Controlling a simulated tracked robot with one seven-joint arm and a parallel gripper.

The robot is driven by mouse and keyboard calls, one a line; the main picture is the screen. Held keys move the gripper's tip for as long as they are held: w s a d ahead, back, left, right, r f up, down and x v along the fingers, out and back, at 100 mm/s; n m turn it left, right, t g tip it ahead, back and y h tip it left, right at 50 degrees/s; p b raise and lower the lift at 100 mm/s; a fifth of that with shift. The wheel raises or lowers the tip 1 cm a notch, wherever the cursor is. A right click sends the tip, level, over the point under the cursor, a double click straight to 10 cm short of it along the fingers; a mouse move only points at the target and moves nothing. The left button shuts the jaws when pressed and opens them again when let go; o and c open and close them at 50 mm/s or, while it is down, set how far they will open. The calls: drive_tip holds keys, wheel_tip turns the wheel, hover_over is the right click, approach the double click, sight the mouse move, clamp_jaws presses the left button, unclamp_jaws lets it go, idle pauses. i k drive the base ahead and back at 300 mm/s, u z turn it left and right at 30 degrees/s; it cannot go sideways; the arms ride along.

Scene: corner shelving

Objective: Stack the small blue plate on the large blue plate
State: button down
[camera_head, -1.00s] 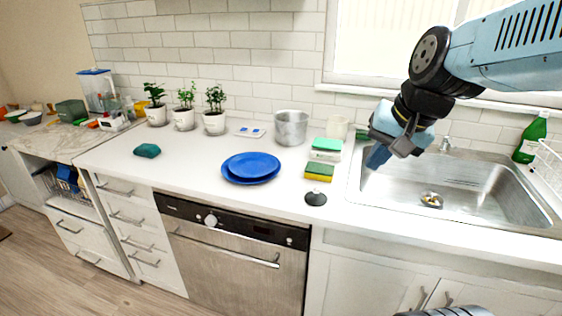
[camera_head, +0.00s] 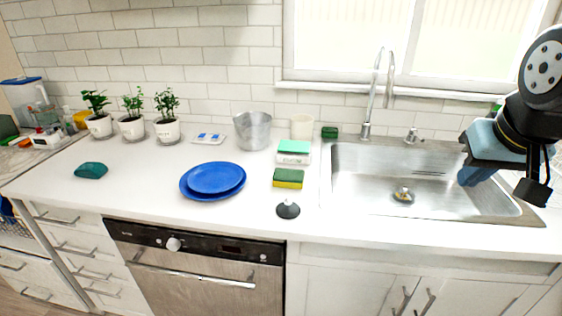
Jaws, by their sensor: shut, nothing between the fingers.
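The small blue plate (camera_head: 216,177) lies on top of the large blue plate (camera_head: 190,194) on the white counter, left of centre. The large plate's rim shows around it, widest at the lower left. My gripper (camera_head: 502,184) is at the far right, over the sink and well apart from the plates. It is shut and empty. Its fingertips are partly hidden by its own body.
The steel sink (camera_head: 350,195) is on the right, with a tall faucet (camera_head: 371,95). A sponge (camera_head: 288,178), a black stopper (camera_head: 288,209) and a metal pot (camera_head: 253,130) stand right of the plates. Potted plants (camera_head: 133,128) line the back left. The counter left of the plates is mostly clear.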

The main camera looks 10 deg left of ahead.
sight(215, 177)
drive_tip(key=z, duration=1.15)
drive_tip(key=k, duration=1)
drive_tip(key=u, duration=1.75)
drive_tip(key=i, duration=1)
